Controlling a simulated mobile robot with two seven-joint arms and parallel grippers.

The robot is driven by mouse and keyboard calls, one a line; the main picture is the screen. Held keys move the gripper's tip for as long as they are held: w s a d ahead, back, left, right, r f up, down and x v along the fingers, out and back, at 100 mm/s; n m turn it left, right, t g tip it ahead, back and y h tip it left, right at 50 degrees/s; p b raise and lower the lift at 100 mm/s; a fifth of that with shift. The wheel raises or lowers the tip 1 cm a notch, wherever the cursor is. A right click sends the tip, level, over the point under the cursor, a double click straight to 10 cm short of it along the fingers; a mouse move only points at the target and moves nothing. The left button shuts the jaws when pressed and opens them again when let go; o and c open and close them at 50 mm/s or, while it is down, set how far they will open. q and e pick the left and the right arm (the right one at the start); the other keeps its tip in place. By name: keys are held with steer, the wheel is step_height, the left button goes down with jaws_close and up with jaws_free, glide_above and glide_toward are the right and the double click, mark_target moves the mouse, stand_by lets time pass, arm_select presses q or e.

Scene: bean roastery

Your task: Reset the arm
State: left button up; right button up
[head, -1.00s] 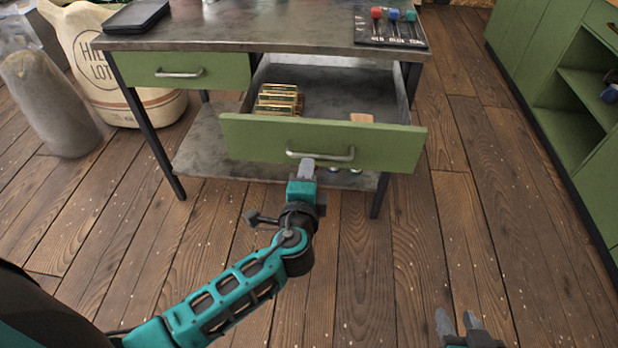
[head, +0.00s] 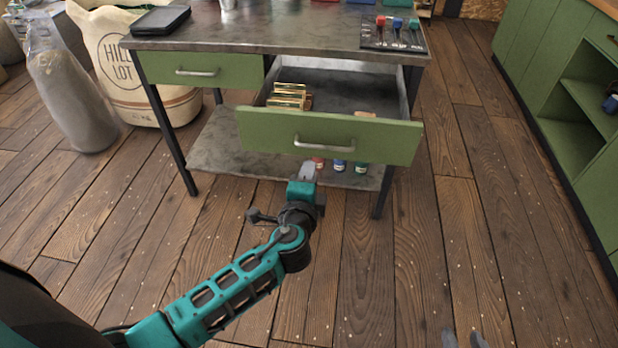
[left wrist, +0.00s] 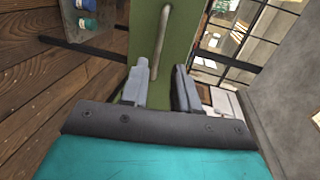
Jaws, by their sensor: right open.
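The left arm comes in from the left, and its gripper (head: 308,170) is in front of and a little below the handle (head: 324,145) of the pulled-out green drawer (head: 270,133). In the left wrist view the gripper's two fingers (left wrist: 160,88) are apart with nothing held. The drawer handle (left wrist: 160,42) shows just beyond them, apart from the fingertips as far as I can tell. My right gripper (head: 463,340) shows only its fingertips at the bottom edge of the head view; they are apart and empty.
The open drawer holds several gold-edged items (head: 289,95). The left drawer (head: 200,70) is shut. Small bottles (head: 340,165) stand on the lower shelf (head: 235,150). A sack (head: 125,75) stands left, green cabinets (head: 560,100) right. The wooden floor in front is clear.

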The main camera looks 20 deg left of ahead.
stand_by(0.5)
arm_select(q)
steer(key=s+d+f+n+g+h+p, duration=0.1)
steer(key=s+f+n+g+h, duration=0.1)
steer(key=s+n, duration=0.4)
steer(key=s+d+f+n+g+h+p, duration=0.1)
steer(key=s+f+n+h, duration=0.3)
steer(key=s, duration=0.8)
steer(key=shift+s+n+g+p, duration=0.2)
steer(key=shift+n+g+p, duration=0.4)
steer(key=shift+n, duration=0.6)
arm_select(e)
steer(key=shift+s+d+r+h, duration=0.15)
steer(key=shift+d+r, duration=0.1)
steer(key=shift+r, duration=0.3)
steer(key=shift+s+d+r+h, duration=0.15)
steer(key=shift+d+r, duration=0.1)
steer(key=shift+r, duration=0.3)
arm_select(q)
steer(key=shift+d, duration=0.1)
arm_select(e)
steer(key=shift+a, duration=0.15)
arm_select(q)
steer(key=shift+w, duration=0.1)
arm_select(e)
steer(key=shift+w, duration=0.1)
